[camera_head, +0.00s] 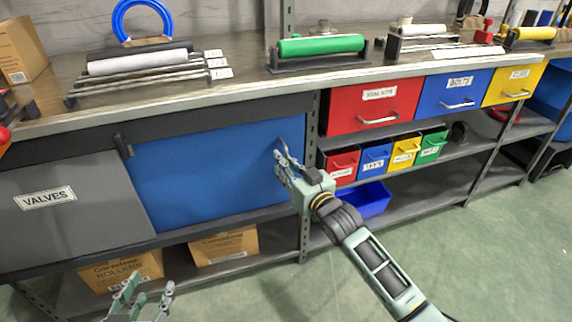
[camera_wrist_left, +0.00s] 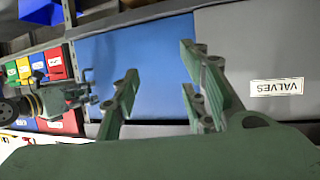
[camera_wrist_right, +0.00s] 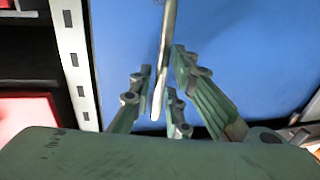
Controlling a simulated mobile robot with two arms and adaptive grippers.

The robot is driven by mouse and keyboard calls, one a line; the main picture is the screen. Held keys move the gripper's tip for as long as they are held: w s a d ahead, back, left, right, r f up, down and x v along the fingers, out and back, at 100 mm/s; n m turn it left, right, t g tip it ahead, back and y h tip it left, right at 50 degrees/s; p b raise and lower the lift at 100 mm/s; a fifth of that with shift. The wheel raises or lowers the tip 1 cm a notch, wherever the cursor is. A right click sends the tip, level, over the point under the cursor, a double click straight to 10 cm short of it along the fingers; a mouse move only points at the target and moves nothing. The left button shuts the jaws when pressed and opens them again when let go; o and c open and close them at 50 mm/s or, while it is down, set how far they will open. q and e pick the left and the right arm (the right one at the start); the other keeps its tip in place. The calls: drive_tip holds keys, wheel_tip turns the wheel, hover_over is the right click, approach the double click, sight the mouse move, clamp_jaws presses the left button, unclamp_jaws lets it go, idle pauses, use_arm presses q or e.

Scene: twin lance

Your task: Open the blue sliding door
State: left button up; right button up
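The blue sliding door (camera_head: 205,175) fills the right part of the cabinet opening under the bench, beside a grey panel labelled VALVES (camera_head: 70,205). Its upright handle (camera_wrist_right: 165,50) is near the door's right edge. My right gripper (camera_head: 284,164) is at the handle; in the right wrist view its fingers (camera_wrist_right: 160,75) stand apart on either side of the handle's lower end, with some gap showing. My left gripper (camera_head: 142,290) is low in front of the cabinet, empty, with its fingers apart; the left wrist view shows the blue door (camera_wrist_left: 135,65) beyond them.
Cardboard boxes (camera_head: 225,246) stand on the shelf below the door. Right of the door's post are red, blue and yellow drawers (camera_head: 460,92), small bins (camera_head: 374,160) and a blue tray (camera_head: 366,199). Rollers (camera_head: 320,45) stand on the bench. The floor (camera_head: 480,250) in front is clear.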

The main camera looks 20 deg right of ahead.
clamp_jaws()
drive_tip(key=shift+a, duration=0.1)
